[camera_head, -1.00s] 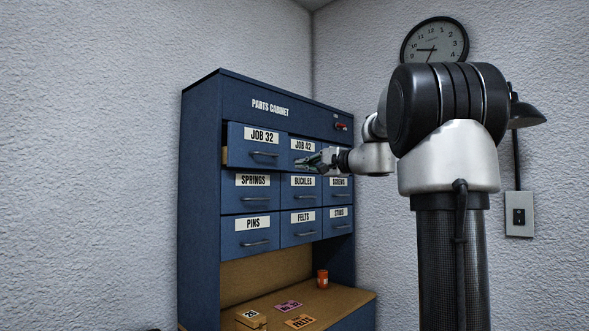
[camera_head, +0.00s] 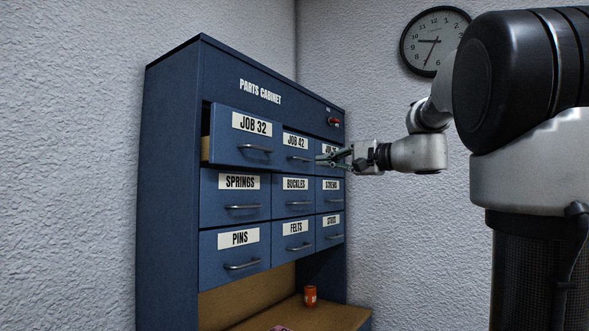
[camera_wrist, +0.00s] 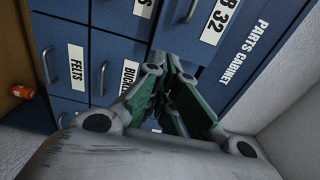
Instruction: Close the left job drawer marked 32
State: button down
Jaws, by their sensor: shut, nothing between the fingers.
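The job drawer marked 32 (camera_head: 243,152) is at the top left of the blue parts cabinet (camera_head: 170,180). It stands out from the cabinet, with its pale side showing at its left. Its label also shows in the wrist view (camera_wrist: 219,18). Its curved metal handle (camera_head: 256,149) is at the front. My gripper (camera_head: 322,159) is shut and empty, to the right of the drawer and in front of the job 42 drawer's right side (camera_head: 297,147). In the wrist view the green-padded fingers (camera_wrist: 165,95) point at the drawer fronts. I cannot tell whether they touch anything.
Drawers for springs (camera_head: 235,198), buckles (camera_head: 296,198), pins (camera_head: 234,258) and felts (camera_head: 298,240) look closed. An orange can (camera_head: 310,296) stands on the shelf below. A red-handled fitting (camera_head: 334,121) is at the cabinet's upper right. A wall clock (camera_head: 435,41) hangs behind.

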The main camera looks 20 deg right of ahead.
send_near(276, 165)
jog(key=shift+y, duration=0.3)
jog(key=x, duration=0.7)
jog(key=shift+w+d+f, duration=0.15)
jog(key=shift+f, duration=0.1)
jog(key=x, duration=0.5)
jog(key=shift+r, duration=0.1)
